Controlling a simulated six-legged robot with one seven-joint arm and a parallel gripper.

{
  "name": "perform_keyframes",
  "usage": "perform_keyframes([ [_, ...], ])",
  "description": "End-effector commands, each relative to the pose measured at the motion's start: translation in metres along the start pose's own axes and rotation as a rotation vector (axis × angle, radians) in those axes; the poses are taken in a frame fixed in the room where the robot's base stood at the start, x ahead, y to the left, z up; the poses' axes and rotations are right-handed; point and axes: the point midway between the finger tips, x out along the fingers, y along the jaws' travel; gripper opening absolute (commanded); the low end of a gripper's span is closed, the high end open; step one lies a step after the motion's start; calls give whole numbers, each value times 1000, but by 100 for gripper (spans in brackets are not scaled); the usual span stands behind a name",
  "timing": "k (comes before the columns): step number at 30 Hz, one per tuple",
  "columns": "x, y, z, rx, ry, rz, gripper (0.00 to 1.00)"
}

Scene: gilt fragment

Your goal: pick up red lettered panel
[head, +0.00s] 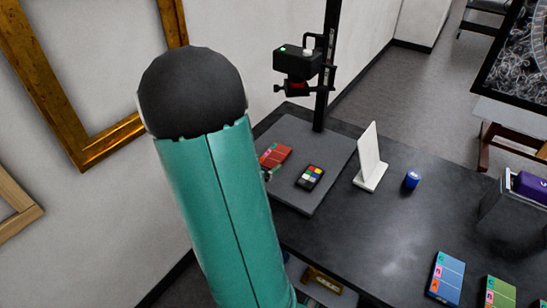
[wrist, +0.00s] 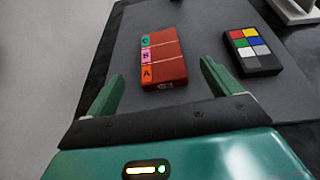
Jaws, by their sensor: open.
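The red lettered panel (wrist: 168,60) lies flat on the grey board, with coloured tabs marked C, B and A along its left side. It also shows in the head view (head: 275,156), partly hidden behind my teal arm. My gripper (wrist: 160,85) is open. Its two green fingers stand left and right of the panel's near end, apart from it, with nothing between them in the grip.
A colour checker (head: 310,177) lies right of the panel on the grey board (head: 330,150). A camera stand (head: 298,65) rises behind. A white upright plate (head: 369,158), a blue jar (head: 411,180), a blue panel (head: 446,277) and a green panel (head: 499,294) are on the dark table.

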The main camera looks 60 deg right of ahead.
Motion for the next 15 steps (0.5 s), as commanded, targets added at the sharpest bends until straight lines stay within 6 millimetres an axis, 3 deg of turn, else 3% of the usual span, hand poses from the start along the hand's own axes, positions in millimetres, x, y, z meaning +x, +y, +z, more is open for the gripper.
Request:
perform_keyframes([
  [3,18,0,-1,1,2,-1,89],
  [10,36,1,-1,0,1,1,89],
  [15,63,-1,-2,1,1,0,89],
])
